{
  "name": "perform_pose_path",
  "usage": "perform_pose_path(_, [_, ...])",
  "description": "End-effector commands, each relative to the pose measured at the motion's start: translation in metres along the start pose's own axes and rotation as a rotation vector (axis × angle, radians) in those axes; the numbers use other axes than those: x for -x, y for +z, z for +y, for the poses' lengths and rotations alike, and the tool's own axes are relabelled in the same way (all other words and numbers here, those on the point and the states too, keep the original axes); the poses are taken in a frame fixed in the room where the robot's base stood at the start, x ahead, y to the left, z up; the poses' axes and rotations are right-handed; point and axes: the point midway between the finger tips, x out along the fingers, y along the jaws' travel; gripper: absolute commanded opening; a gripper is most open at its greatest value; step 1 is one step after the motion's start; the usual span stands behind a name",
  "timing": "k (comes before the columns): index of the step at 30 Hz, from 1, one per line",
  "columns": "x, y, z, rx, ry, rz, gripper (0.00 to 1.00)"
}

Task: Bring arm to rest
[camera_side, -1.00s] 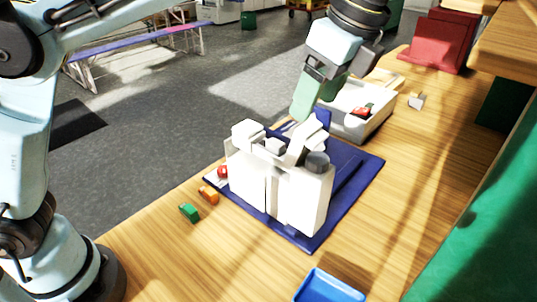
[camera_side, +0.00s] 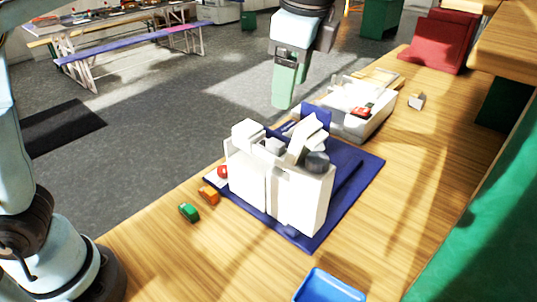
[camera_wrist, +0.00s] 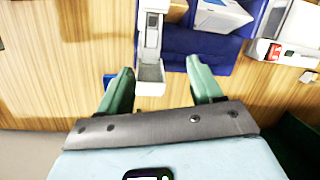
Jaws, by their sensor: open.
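My gripper (camera_side: 283,103) hangs fingers-down in the side view, up in the air behind the white box-shaped caddy and clear of everything on the table. In the wrist view my gripper (camera_wrist: 162,88) shows two green fingers spread apart with no object held between them. The white caddy (camera_side: 300,200) stands on a dark blue mat (camera_side: 350,185), with white blocks and a dark grey cylinder (camera_side: 316,161) at its top.
A cream tray (camera_side: 372,125) with a red item stands behind the mat. Orange (camera_side: 208,194) and green (camera_side: 189,212) toy cars lie left of it. A blue tray (camera_side: 330,286) is at the front, a red bin (camera_side: 437,40) at the back. Wood is bare on the right.

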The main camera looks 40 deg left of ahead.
Motion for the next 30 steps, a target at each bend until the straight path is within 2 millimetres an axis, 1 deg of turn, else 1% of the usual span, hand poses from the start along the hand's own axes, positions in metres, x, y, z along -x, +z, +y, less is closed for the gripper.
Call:
perform_pose_path(1, [-0.007, 0.014, -0.001, 0.078, -0.012, 0.030, 0.65])
perform_pose_path(5, [-0.027, 0.042, -0.001, 0.280, -0.044, 0.117, 0.65])
perform_pose_path(8, [-0.044, 0.063, 0.004, 0.436, -0.066, 0.184, 0.65])
perform_pose_path(12, [-0.072, 0.091, 0.014, 0.655, -0.097, 0.281, 0.65])
perform_pose_path(18, [-0.115, 0.124, 0.035, 0.959, -0.135, 0.420, 0.65])
perform_pose_path(21, [-0.136, 0.137, 0.046, 1.089, -0.151, 0.484, 0.65])
perform_pose_path(24, [-0.153, 0.145, 0.054, 1.190, -0.164, 0.534, 0.65])
perform_pose_path(27, [-0.163, 0.150, 0.059, 1.255, -0.171, 0.569, 0.65])
perform_pose_path(30, [-0.168, 0.152, 0.062, 1.283, -0.173, 0.584, 0.65])
